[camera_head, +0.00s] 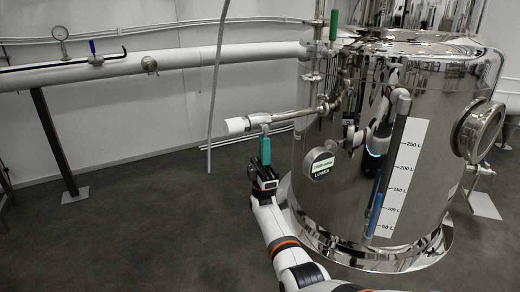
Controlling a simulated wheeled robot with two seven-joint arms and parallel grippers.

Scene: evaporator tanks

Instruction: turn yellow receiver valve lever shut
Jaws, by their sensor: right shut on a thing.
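No yellow lever shows in the view. A teal-green lever (265,150) hangs down below a small valve with a white pipe end (237,125), left of the shiny steel tank. My right gripper (264,170) comes up from below and is shut on the lower part of this lever. The fingertips and the lever's lower end are partly hidden by each other. My left gripper is not in view.
The steel tank (335,215) with a litre scale (405,175) stands just right of the lever and mirrors my arm. A round tag (320,163) sits close to the right. A long pipe (170,56) crosses behind. The grey floor on the left is mostly free.

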